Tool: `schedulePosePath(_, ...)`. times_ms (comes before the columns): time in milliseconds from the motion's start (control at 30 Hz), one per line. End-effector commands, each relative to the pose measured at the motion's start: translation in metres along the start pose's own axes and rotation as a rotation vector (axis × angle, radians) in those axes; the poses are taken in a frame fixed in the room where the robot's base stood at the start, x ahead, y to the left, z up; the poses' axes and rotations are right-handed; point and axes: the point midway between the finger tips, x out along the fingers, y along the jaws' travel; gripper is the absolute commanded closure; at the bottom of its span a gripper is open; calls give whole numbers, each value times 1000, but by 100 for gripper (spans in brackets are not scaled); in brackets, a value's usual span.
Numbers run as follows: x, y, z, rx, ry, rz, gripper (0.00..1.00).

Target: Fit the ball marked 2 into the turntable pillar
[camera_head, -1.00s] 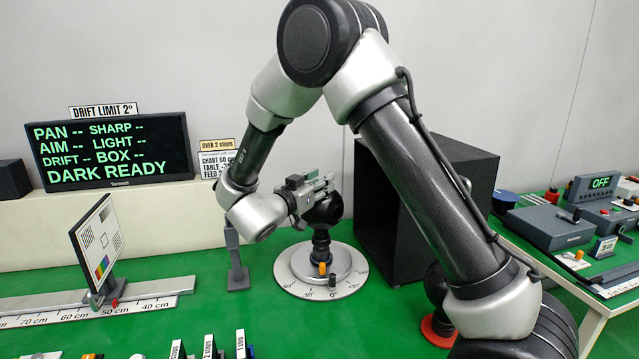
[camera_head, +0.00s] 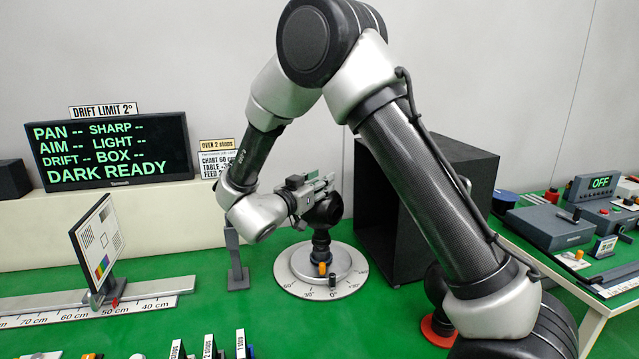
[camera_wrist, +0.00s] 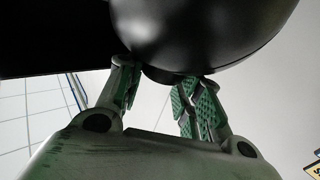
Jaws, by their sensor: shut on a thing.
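The black ball (camera_head: 324,208) sits at the top of the turntable pillar (camera_head: 321,250), directly above it. I cannot read a number on it, and I cannot tell whether it is seated or held just above the pillar. My gripper (camera_head: 322,187) is at the ball's upper side, shut on it. In the wrist view the ball (camera_wrist: 205,30) fills the top, and my gripper's two fingers (camera_wrist: 155,88) meet its lower edge. The round grey turntable (camera_head: 290,278) with a degree scale lies under the pillar. An orange knob (camera_head: 322,268) is at the pillar's foot.
A black open box (camera_head: 445,155) stands close behind and right of the turntable. A grey post (camera_head: 236,262) stands at its left. A test chart (camera_head: 95,240) stands on a ruler rail at left. Small labelled blocks (camera_head: 209,347) line the front edge. Green table is clear between.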

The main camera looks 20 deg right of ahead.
Motion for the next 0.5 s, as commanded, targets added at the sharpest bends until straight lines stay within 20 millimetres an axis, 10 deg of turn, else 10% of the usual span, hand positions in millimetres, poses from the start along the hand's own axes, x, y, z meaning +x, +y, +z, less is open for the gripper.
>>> schedulePosePath(500,0,0,12,0,1,0,100)
